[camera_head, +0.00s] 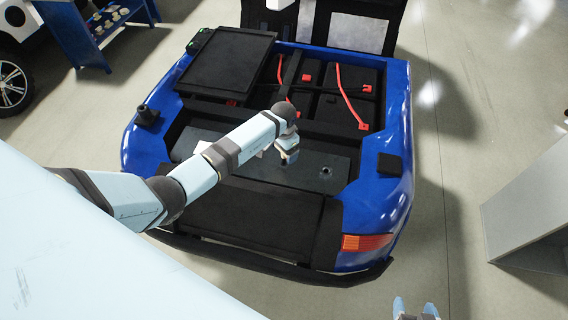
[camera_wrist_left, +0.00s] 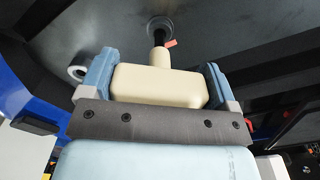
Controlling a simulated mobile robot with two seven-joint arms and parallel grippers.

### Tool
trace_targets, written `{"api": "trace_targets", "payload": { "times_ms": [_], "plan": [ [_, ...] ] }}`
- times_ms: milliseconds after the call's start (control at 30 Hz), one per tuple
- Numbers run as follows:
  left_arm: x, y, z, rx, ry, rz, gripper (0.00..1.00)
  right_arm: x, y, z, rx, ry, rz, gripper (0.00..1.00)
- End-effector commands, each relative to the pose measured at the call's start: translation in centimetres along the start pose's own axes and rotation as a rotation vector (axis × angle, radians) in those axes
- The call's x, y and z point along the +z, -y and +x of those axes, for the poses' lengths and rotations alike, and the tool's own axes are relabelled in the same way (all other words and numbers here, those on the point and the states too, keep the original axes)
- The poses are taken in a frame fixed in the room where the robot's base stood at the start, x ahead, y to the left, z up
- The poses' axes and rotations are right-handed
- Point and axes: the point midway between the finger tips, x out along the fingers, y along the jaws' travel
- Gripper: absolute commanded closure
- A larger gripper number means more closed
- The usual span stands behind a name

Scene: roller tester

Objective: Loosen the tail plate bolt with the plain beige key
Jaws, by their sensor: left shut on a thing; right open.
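The beige key (camera_wrist_left: 158,86) has a blocky handle, a narrow neck and a dark shaft. My left gripper (camera_head: 289,156) is shut on its handle, with one finger on each side in the left wrist view (camera_wrist_left: 160,74). The dark shaft points at a round bolt fitting (camera_wrist_left: 159,24) on the grey tail plate (camera_wrist_left: 215,30) and appears to meet it; how deep it sits I cannot tell. In the head view the tail plate (camera_head: 326,183) lies in the blue vehicle's rear, and the arm hides the key. My right gripper (camera_head: 416,312) is open at the bottom edge, away from the vehicle.
A small round fitting (camera_head: 326,171) shows on the plate right of my left gripper. A small orange-red tab (camera_wrist_left: 170,43) is beside the key's shaft. The blue body (camera_head: 395,195) surrounds the plate. Black battery compartments with red cables (camera_head: 350,105) lie behind. A grey cabinet (camera_head: 530,220) stands right.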

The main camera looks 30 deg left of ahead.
Motion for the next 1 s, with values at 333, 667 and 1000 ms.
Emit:
{"api": "trace_targets", "payload": {
  "times_ms": [333, 667, 1000],
  "plan": [
    [0.0, 0.1, -1.2, -0.001, -0.001, 0.000, 0.74, -1.1, 0.0, -0.7, 0.000, -0.002, 0.000, 0.34],
    [0.0, 0.1, -2.2, -0.001, 0.001, 0.000, 0.74, -1.6, 0.0, -1.0, 0.000, -0.003, 0.000, 0.34],
    [0.0, 0.0, -2.5, -0.001, 0.001, 0.000, 0.74, -1.7, 0.0, -1.0, 0.000, -0.002, 0.000, 0.34]
  ]
}}
